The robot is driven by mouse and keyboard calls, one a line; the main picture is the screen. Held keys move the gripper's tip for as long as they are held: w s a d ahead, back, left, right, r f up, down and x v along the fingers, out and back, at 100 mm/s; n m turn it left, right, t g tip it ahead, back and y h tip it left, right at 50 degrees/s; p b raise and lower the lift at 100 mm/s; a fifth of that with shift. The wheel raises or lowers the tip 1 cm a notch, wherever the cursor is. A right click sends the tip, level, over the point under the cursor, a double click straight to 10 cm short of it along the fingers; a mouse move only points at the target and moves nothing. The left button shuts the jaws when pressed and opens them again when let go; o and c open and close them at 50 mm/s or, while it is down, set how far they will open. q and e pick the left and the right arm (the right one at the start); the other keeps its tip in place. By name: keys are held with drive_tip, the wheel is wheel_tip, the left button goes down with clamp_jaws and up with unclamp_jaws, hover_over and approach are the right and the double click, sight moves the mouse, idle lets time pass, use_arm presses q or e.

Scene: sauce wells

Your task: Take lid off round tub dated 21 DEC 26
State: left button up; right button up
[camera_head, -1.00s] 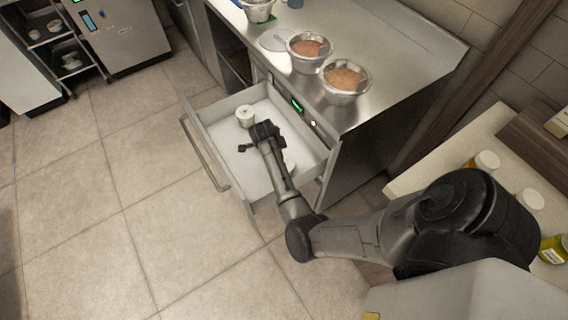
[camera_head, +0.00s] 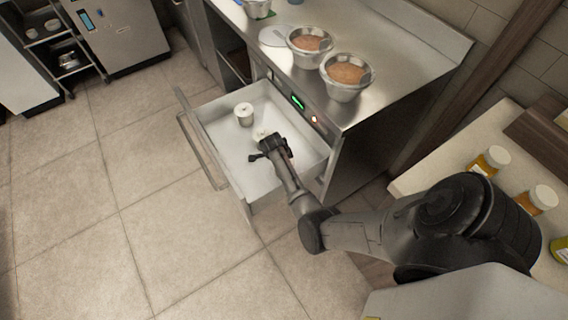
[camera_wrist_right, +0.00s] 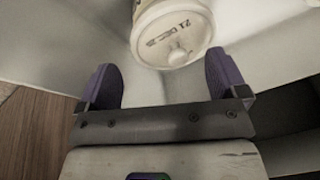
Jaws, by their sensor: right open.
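The round white tub with a lid marked "21 DEC" (camera_wrist_right: 172,32) is at the top of the right wrist view. Its print appears upside down, and a small round knob shows on the lid; the last digits are hard to read. My right gripper (camera_wrist_right: 165,80) is open and empty, its two purple-padded fingers apart just short of the lid. In the head view my right gripper (camera_head: 270,148) is inside the open drawer (camera_head: 222,160), beside a partly hidden white item (camera_head: 262,133). Another white round tub (camera_head: 244,114) stands farther back in the drawer. My left gripper is not in view.
The drawer walls surround my right gripper closely. Above it is a steel counter (camera_head: 400,70) with two metal bowls of sauce (camera_head: 346,76) (camera_head: 310,44). At the right, a pale table holds several jars (camera_head: 490,160). The tiled floor at left is clear.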

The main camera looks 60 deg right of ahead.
drive_tip(key=shift+x, duration=0.85)
drive_tip(key=shift+c, duration=0.4)
drive_tip(key=c, duration=0.9)
